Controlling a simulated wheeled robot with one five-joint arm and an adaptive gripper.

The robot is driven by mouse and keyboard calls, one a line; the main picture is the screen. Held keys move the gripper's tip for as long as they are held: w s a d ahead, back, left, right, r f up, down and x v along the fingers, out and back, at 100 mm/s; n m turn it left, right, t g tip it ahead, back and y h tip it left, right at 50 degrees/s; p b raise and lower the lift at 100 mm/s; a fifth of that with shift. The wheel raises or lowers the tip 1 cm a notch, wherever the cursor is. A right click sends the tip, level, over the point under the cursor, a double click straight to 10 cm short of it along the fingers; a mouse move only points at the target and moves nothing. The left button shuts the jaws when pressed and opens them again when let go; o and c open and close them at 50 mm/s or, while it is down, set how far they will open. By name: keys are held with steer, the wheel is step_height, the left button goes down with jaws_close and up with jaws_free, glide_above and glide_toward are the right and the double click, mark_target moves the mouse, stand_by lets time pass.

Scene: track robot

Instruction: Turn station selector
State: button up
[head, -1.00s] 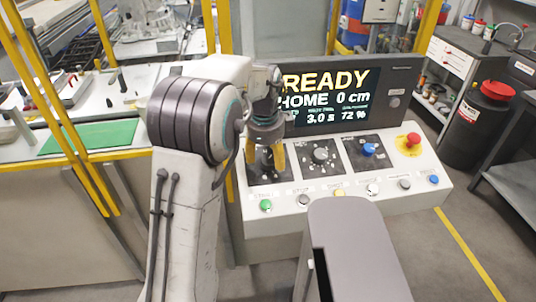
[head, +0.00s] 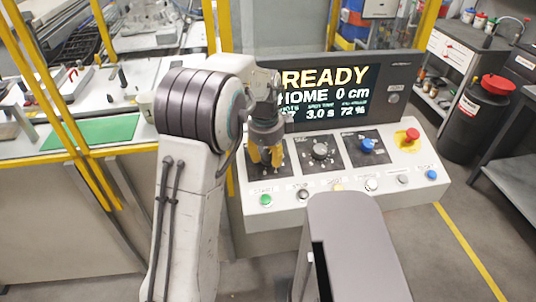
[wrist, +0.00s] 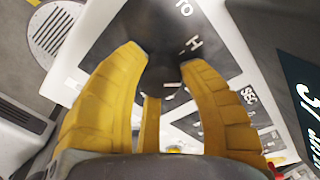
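The slanted control panel (head: 258,214) stands in front of me at the right. Its leftmost black dial plate (head: 283,173) lies under my gripper (head: 266,160). In the wrist view this plate (wrist: 165,25) shows a letter H and part of another label. The yellow fingers of my gripper (wrist: 164,55) point down at the plate with a dark gap between their tips. I see no clear contact. The knob on this plate is hidden or lost against the black. The screen (head: 328,98) reads READY and HOME 0 cm.
A row of small buttons, with a green one (head: 266,200) at left, lines the front edge. Yellow guard posts (head: 221,25) stand behind.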

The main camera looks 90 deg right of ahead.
mark_target(266, 159)
steer(key=c, duration=0.5)
steer(key=shift+m, duration=1.6)
steer(key=shift+c, duration=0.2)
steer(key=o, duration=1.2)
steer(key=shift+r, duration=0.1)
step_height(266, 159, up, 12)
steer(key=a, duration=0.1)
steer(key=shift+w+a, duration=0.25)
